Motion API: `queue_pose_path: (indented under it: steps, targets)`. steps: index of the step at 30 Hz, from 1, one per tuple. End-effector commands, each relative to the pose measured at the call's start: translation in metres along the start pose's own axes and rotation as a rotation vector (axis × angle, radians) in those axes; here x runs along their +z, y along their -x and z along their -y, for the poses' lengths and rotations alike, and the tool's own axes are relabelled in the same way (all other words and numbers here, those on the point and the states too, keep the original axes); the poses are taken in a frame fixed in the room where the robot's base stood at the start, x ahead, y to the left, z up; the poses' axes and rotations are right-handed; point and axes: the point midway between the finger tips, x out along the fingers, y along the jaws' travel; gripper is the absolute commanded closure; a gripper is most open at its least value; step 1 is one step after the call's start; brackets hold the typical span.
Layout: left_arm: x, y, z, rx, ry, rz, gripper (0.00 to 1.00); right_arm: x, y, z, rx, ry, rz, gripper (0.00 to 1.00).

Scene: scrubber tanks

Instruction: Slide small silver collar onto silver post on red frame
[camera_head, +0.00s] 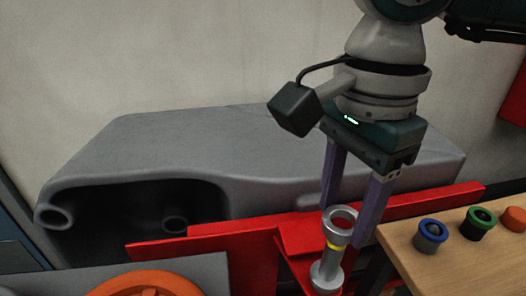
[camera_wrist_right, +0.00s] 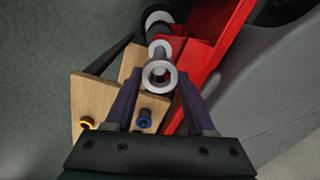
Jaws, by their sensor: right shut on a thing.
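The small silver collar (camera_head: 341,213) is a ring between the two purple fingertips of my right gripper (camera_head: 347,212), which is shut on it. In the right wrist view, the collar (camera_wrist_right: 160,75) shows as a bright ring between the fingers (camera_wrist_right: 159,84). The silver post (camera_head: 327,270) rises from the red frame (camera_head: 235,255) directly below the collar in the head view, with a yellow band near its upper part. The collar overlaps the post's top in the picture; I cannot tell whether the post is inside it. My left gripper is not in view.
A wooden table (camera_head: 460,260) at the right holds a blue-rimmed collar (camera_head: 430,235), a green-rimmed collar (camera_head: 478,223) and an orange one (camera_head: 514,219). A large grey tank (camera_head: 270,150) stands behind the red frame. An orange round part (camera_head: 145,284) lies at the front left.

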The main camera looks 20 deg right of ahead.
Motion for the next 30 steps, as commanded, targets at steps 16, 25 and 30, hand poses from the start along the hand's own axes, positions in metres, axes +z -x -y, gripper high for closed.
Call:
queue_pose_path:
  steps: [16, 25, 30]
  targets:
    - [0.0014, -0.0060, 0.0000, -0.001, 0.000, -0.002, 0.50, 0.0000, -0.0038, 0.0003, -0.001, 0.000, 0.001, 1.00]
    - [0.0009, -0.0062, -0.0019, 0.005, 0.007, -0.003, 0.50, 0.0000, -0.0032, 0.0002, -0.001, 0.000, 0.001, 1.00]
    - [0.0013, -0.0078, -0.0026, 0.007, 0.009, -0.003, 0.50, 0.0000, -0.0049, 0.0001, -0.001, 0.000, 0.000, 1.00]
